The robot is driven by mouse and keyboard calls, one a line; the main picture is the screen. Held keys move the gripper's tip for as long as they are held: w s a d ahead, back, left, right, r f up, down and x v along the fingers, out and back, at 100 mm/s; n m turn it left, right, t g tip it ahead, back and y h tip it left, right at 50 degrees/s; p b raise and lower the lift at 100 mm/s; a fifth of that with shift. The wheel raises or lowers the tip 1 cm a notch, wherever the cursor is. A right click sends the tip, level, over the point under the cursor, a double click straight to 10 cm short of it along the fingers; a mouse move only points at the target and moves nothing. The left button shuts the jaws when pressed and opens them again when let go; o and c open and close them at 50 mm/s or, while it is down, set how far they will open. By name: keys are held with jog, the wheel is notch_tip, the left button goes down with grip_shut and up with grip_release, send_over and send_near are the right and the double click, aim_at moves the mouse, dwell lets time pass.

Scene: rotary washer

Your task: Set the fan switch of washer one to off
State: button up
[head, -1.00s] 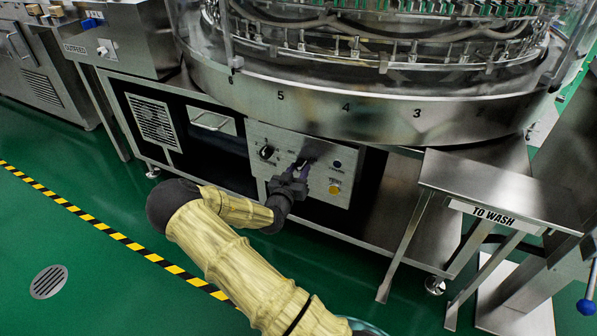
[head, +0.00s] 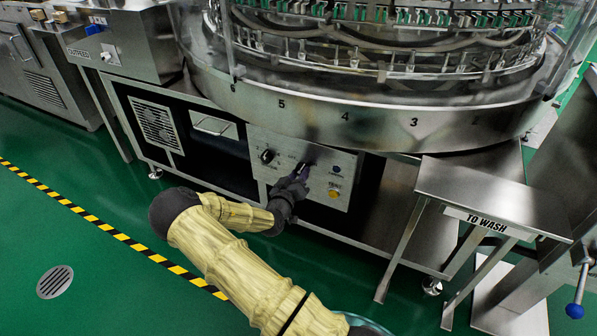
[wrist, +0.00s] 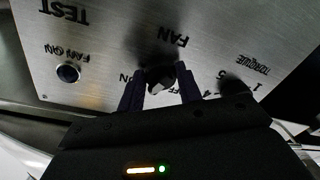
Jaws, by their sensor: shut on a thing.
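The fan switch (wrist: 160,79) is a dark rotary knob under the word FAN on the washer's metal control panel (head: 315,163). My gripper (wrist: 160,92) has one finger on each side of this knob and is shut on it. In the head view my gripper (head: 299,172) reaches the middle of the panel and mostly hides the switch. The "ON" mark shows beside the knob in the wrist view. The other position mark is hidden or too dark to read, so I cannot tell the knob's setting.
A black torque knob (head: 267,156) is left of my gripper. A dark blue fan-on button (wrist: 68,73) and a yellow button (head: 334,193) are on the other side. The round washer drum (head: 370,128) overhangs the panel. A TO WASH table (head: 480,190) stands to the right.

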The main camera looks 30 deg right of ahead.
jog(key=n+p, duration=0.2)
jog(key=n, duration=0.4)
jog(key=shift+a+r, duration=0.1)
jog(key=n+g, duration=0.1)
jog(key=n, duration=0.2)
jog(key=shift+n, duration=0.3)
jog(key=shift+n+h+b, duration=0.3)
jog(key=shift+n+b, duration=0.05)
jog(key=shift+n, duration=1.25)
jog(key=o, duration=1)
jog(key=shift+r, duration=0.1)
jog(key=p+v, duration=0.4)
jog(key=v, duration=1.3)
jog(key=shift+a, duration=0.2)
jog(key=shift+r, duration=0.15)
